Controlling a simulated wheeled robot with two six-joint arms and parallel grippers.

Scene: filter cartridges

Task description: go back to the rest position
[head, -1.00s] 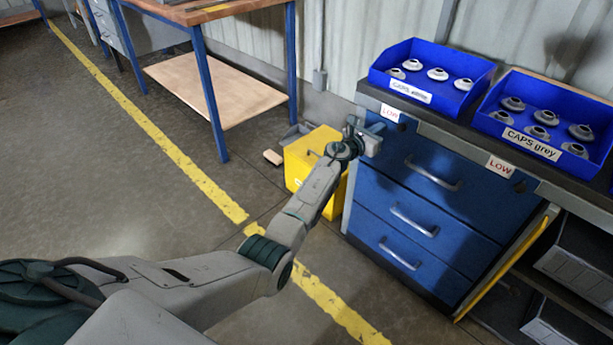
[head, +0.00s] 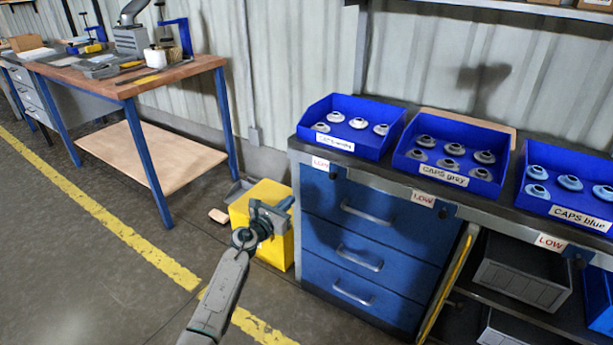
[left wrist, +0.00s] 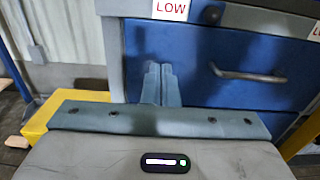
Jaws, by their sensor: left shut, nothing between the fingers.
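My left gripper (head: 284,205) is in front of the yellow box and the left edge of the blue drawer cabinet in the head view. In the left wrist view its two fingers (left wrist: 160,84) are together, with nothing between them, and point at the cabinet front. It touches nothing that I can make out. My right gripper is not in view.
A blue drawer cabinet (head: 365,228) carries blue bins labelled CAPS, including the grey bin (head: 450,155) and the blue bin (head: 568,185). A yellow box (head: 262,190) stands on the floor left of it. A workbench (head: 130,78) is at the back left.

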